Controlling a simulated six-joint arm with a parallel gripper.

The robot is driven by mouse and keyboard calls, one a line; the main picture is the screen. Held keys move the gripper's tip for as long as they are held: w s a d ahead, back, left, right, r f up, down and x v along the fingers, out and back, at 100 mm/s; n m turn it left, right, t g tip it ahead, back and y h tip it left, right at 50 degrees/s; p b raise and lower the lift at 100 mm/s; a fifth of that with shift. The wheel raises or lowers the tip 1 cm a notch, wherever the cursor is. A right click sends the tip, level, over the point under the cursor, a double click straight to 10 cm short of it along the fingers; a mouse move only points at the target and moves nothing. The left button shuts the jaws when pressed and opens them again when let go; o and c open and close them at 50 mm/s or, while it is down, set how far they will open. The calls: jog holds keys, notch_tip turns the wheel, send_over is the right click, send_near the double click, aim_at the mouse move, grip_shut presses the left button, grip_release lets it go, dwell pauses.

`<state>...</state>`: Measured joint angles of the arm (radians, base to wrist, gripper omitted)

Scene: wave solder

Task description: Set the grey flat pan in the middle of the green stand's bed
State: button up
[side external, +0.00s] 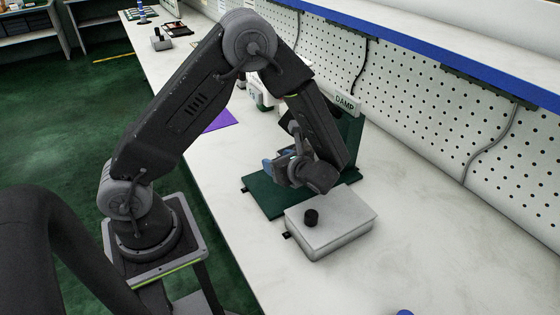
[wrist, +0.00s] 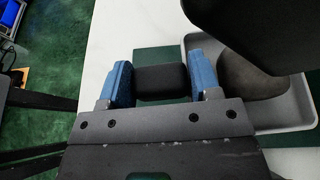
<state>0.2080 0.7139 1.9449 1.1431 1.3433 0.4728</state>
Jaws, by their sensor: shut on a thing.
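My gripper (wrist: 161,82) has blue fingers, shut on a black block (wrist: 161,82) that looks like the handle of the grey flat pan. The pan (wrist: 193,44) shows to the right of the fingers in the wrist view, as a pale grey tray with a raised rim. My arm and a dark rounded shape cover much of it. The green stand (side external: 262,197) has a flat bed and an upright with a DAMP sign (side external: 345,103). My gripper is over the bed; whether the pan touches it cannot be told.
A purple sheet (side external: 220,121) lies behind my arm. A perforated wall panel (side external: 430,115) runs along the back. The near worktop (side external: 245,255) is mostly clear.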

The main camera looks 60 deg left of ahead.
jog(key=shift+f, duration=2.4)
jog(key=shift+f, duration=0.55)
jog(key=o, duration=1.2)
jog(key=shift+s, duration=0.1)
notch_tip(320, 180, up, 4)
jog(key=shift+r, duration=0.15)
jog(key=s+a+r, duration=0.2)
jog(key=a, duration=0.1)
jog(key=s+a+r, duration=0.2)
jog(key=s, duration=0.1)
jog(key=s+a+r, duration=0.2)
jog(key=a+r, duration=0.1)
jog(key=shift+s+a, duration=0.2)
jog(key=shift+a, duration=0.15)
